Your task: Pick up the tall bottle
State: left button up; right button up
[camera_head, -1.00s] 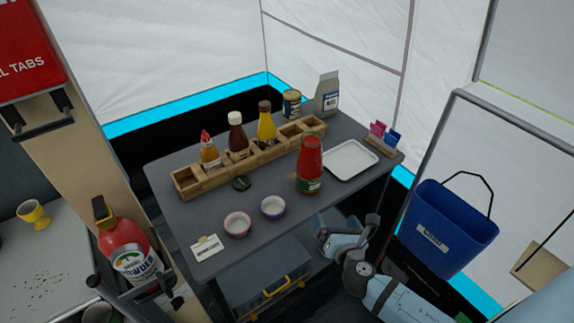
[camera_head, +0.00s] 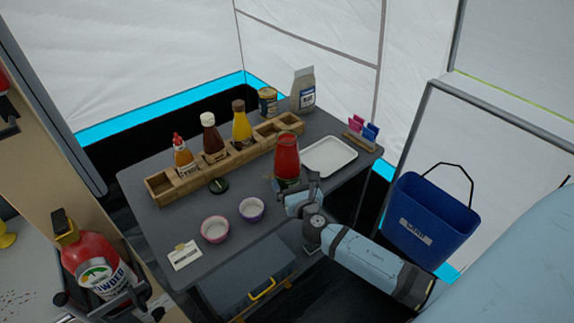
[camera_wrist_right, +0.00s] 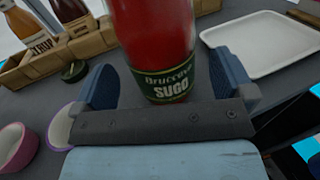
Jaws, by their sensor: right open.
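The tall bottle (camera_head: 286,157) is red with a dark green label and stands upright on the dark table, in front of the wooden rack. In the right wrist view the bottle (camera_wrist_right: 155,45) is close, and its label reads "SUGO". My right gripper (camera_head: 301,186) is at the table's front edge, just in front of the bottle. In the right wrist view my right gripper (camera_wrist_right: 165,78) is open, with one blue finger on each side of the bottle's lower part. Whether the fingers touch it I cannot tell. My left gripper is not in view.
A wooden rack (camera_head: 160,187) with several sauce bottles stands behind. A white tray (camera_head: 329,156) lies right of the bottle. Two small bowls, one pink (camera_head: 215,230) and one purple (camera_head: 251,210), and a dark lid (camera_head: 218,185) are to the left. A blue bucket (camera_head: 430,222) hangs at the right.

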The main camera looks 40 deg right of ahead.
jog(key=x, duration=0.5)
jog(key=shift+f, duration=0.15)
jog(key=c, duration=1.3)
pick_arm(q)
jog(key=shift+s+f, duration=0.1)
pick_arm(e)
jog(key=shift+c, duration=1.2)
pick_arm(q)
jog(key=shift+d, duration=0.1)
pick_arm(e)
jog(key=shift+r, duration=0.2)
jog(key=shift+r, duration=0.35)
jog(key=shift+r+p, duration=0.6)
jog(key=shift+r, duration=0.3)
notch_tip(320, 180, up, 11)
jog(key=p, duration=0.3)
jog(key=shift+f, duration=0.1)
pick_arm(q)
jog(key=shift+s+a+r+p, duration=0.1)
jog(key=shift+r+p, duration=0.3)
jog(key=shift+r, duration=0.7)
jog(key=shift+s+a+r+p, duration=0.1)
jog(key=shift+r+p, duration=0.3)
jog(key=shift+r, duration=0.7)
pick_arm(e)
notch_tip(320, 180, up, 6)
send_over(291, 139)
jog(key=w, duration=0.3)
jog(key=shift+s+d, duration=0.2)
jog(key=shift+d, duration=0.15)
